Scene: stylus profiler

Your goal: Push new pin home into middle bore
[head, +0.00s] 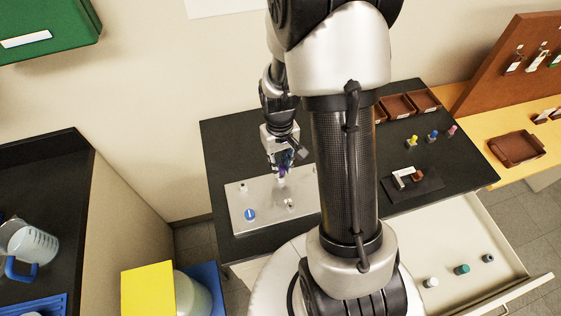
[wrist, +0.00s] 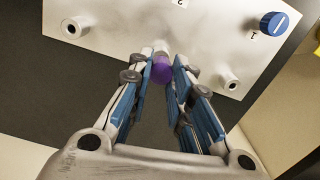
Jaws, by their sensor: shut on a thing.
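The new pin has a purple head and shows in the wrist view (wrist: 162,70) and as a small purple patch in the head view (head: 283,170). My gripper (head: 281,172) is shut on it, with the blue-padded fingers on either side in the wrist view (wrist: 165,76). The pin stands over the middle bore, between the two outer bores of the pale metal plate (head: 265,217). The left bore (wrist: 72,28) and right bore (wrist: 231,83) are empty in the wrist view. The fingers and pin hide the middle bore, so the pin's depth cannot be told.
A blue knob (head: 250,215) sits on the plate. An open drawer (head: 465,225) holds several small items. My arm hides the plate's right end.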

